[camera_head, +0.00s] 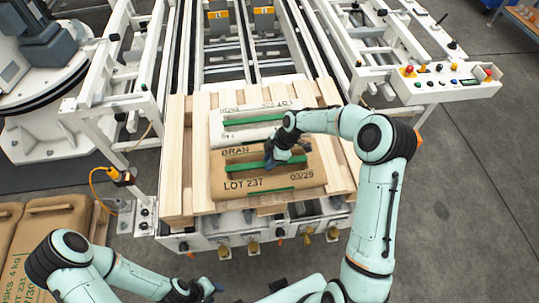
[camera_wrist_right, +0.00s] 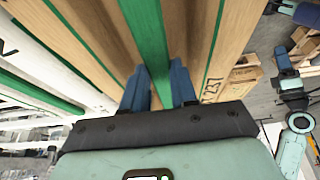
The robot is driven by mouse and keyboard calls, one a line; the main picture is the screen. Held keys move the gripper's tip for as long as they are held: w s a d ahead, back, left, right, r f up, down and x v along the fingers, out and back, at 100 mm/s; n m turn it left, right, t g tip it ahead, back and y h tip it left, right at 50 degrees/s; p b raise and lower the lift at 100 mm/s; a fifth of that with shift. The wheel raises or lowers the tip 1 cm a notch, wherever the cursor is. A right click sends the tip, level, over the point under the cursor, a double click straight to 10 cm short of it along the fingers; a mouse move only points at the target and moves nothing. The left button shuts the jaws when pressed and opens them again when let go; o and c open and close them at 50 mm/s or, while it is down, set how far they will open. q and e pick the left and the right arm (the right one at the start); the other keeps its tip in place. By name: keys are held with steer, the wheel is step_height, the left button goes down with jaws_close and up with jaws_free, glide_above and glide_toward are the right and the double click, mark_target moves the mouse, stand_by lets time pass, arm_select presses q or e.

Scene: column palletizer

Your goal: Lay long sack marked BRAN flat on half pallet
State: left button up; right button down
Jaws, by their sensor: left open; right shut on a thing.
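The brown long sack marked BRAN (camera_head: 225,178) lies flat-looking at the near side of the wooden half pallet (camera_head: 176,150), its print facing up. It has green bands and also reads LOT 237. My right gripper (camera_head: 273,160) is over its middle, shut on the sack's green band. In the right wrist view the two blue fingers (camera_wrist_right: 158,88) sit on either side of that band. I cannot tell whether the sack's underside fully touches the pallet. My left gripper (camera_head: 207,289) is open and empty at the bottom of the head view, away from the pallet.
A white sack (camera_head: 222,136) with a green band lies on the pallet just behind the BRAN sack. More brown sacks (camera_head: 45,235) lie at the lower left. A conveyor frame runs behind, with a control panel (camera_head: 445,84) at the right. The right floor is clear.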

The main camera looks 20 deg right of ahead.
steer(key=shift+w+f, duration=0.2)
steer(key=shift+f, duration=0.5)
steer(key=shift+f, duration=0.1)
steer(key=c, duration=0.9)
jaws_free()
steer(key=shift+s+f, duration=0.15)
steer(key=shift+s, duration=0.1)
steer(key=v, duration=1.2)
steer(key=shift+s, duration=0.1)
